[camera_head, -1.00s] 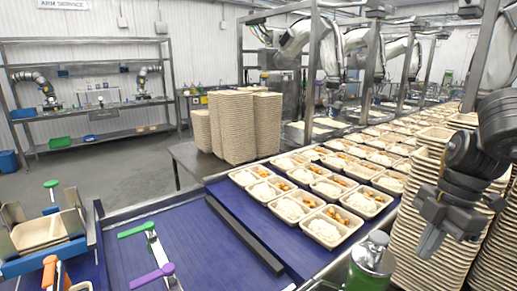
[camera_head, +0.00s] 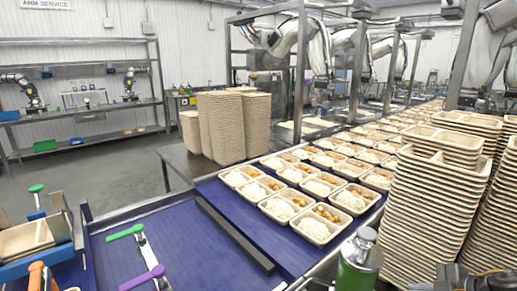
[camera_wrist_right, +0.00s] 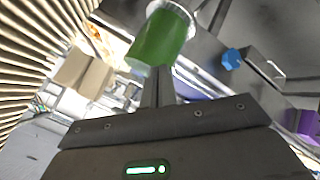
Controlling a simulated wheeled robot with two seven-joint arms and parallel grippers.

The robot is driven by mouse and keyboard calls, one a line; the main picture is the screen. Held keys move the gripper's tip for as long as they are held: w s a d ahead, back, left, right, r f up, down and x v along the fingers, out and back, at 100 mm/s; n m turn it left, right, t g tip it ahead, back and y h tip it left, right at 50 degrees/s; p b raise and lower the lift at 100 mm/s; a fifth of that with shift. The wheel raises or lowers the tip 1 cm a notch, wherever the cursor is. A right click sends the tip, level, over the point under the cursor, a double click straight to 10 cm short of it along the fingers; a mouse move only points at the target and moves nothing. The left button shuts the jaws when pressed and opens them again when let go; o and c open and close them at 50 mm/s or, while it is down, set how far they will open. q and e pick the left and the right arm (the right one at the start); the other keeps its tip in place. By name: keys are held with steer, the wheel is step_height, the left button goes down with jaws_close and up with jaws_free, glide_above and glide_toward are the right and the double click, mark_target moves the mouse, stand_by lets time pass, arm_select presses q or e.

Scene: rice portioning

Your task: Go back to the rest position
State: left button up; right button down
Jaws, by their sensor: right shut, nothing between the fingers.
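My right gripper (camera_wrist_right: 157,72) is shut and empty in the right wrist view, its fingers together. A green container (camera_wrist_right: 163,38) shows just beyond the fingertips there; whether they touch it cannot be told. In the head view only dark parts of my right arm show at the bottom right edge, in front of the tall tray stacks. My left gripper is not in view.
Filled rice trays (camera_head: 315,229) stand on the blue conveyor (camera_head: 213,190). Tall stacks of empty trays (camera_head: 430,205) rise at the right. A green metal-topped container (camera_head: 359,266) stands at the front. Green-handled (camera_head: 125,232) and purple-handled (camera_head: 143,278) tools lie left.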

steer(key=s+a+f+m+t+h, duration=0.1)
steer(key=s+a+f+m+h, duration=0.15)
steer(key=s+f+m, duration=0.35)
steer(key=s+a+f+m+h, duration=0.1)
steer(key=s+f+m+h, duration=0.25)
steer(key=f, duration=0.45)
steer(key=s+a+f+m+g+y, duration=0.1)
steer(key=s+a+f+m+g, duration=0.15)
steer(key=s+a, duration=0.4)
steer(key=s+a+f+m+g+y, duration=0.1)
steer(key=s+a+f+m+g, duration=0.2)
steer(key=s+a, duration=0.4)
step_height(320, 180, down, 28)
steer(key=n+g, duration=0.2)
steer(key=s+d+f, duration=0.2)
steer(key=s+f, duration=1.2)
steer(key=s, duration=0.2)
steer(key=shift+s+f+g+h, duration=0.15)
steer(key=shift+g+h, duration=0.15)
steer(key=shift+g, duration=0.15)
